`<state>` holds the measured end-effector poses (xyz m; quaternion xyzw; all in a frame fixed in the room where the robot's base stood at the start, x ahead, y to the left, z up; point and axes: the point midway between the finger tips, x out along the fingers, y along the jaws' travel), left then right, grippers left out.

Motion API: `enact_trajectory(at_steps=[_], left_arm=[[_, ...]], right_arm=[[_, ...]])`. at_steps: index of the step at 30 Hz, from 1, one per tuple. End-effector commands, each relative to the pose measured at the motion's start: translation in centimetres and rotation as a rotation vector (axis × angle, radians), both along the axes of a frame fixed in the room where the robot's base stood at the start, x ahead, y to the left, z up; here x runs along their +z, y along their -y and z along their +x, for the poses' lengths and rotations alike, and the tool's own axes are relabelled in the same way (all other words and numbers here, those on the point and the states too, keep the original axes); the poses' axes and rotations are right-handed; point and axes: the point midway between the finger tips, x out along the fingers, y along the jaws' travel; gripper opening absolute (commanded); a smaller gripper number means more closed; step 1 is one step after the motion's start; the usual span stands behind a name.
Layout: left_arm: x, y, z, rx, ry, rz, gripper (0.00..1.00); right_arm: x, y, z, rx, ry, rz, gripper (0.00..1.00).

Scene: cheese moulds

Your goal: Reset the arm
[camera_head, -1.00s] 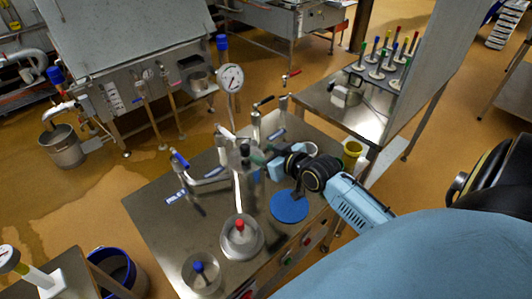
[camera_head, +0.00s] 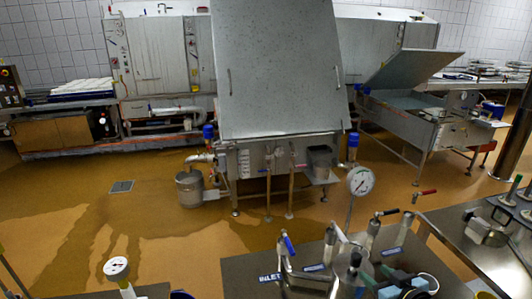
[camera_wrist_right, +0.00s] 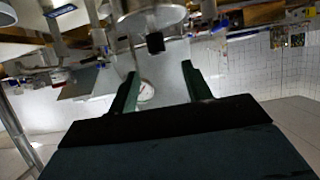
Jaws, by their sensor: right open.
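My right gripper (camera_head: 374,276) is low in the head view, right of centre, among the pipes and valves of the steel bench (camera_head: 238,272). Only its end shows; the rest of the arm is below the picture. In the right wrist view its two green fingers (camera_wrist_right: 160,84) stand apart with nothing held between them. A round gauge (camera_wrist_right: 146,91) shows behind the fingers there. My left gripper and left arm are not in view.
A second steel table (camera_head: 465,232) is at the right. Open floor (camera_head: 150,225) lies at the left.

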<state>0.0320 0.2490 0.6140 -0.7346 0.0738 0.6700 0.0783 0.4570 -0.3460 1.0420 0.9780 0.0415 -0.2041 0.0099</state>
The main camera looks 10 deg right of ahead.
Motion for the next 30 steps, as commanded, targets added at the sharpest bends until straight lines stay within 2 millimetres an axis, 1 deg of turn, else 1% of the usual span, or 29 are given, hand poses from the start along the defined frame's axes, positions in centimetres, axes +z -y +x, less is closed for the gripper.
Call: enact_trajectory(at_steps=[2, 4, 5, 6, 7, 9, 12, 18, 26, 30], left_arm=[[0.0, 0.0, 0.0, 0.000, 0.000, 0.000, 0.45], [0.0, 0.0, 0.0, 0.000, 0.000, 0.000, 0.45], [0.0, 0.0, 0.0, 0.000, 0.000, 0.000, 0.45], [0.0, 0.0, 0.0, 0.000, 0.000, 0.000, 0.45], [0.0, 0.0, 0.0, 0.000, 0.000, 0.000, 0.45], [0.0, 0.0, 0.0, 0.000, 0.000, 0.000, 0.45], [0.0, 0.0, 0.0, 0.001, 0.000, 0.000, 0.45], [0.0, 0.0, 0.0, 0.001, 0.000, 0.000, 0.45], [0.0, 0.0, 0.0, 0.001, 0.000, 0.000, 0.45], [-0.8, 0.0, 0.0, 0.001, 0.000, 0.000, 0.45]], right_arm=[[-1.0, -1.7, -1.4, 0.024, -0.058, -0.004, 0.49], [-2.2, -3.8, -3.5, 0.053, -0.144, -0.017, 0.49], [-2.7, -4.8, -4.6, 0.066, -0.189, -0.024, 0.49], [-3.3, -6.2, -6.4, 0.083, -0.254, -0.036, 0.49], [-3.7, -7.1, -7.7, 0.093, -0.302, -0.046, 0.49], [-4.3, -8.8, -10.6, 0.106, -0.404, -0.067, 0.49], [-4.5, -10.2, -13.9, 0.111, -0.512, -0.090, 0.49], [-4.2, -11.7, -18.9, 0.098, -0.673, -0.116, 0.49], [-3.0, -12.7, -24.4, 0.061, -0.839, -0.133, 0.49], [-6.5, -12.7, -23.8, 0.061, -0.856, -0.138, 0.49]])
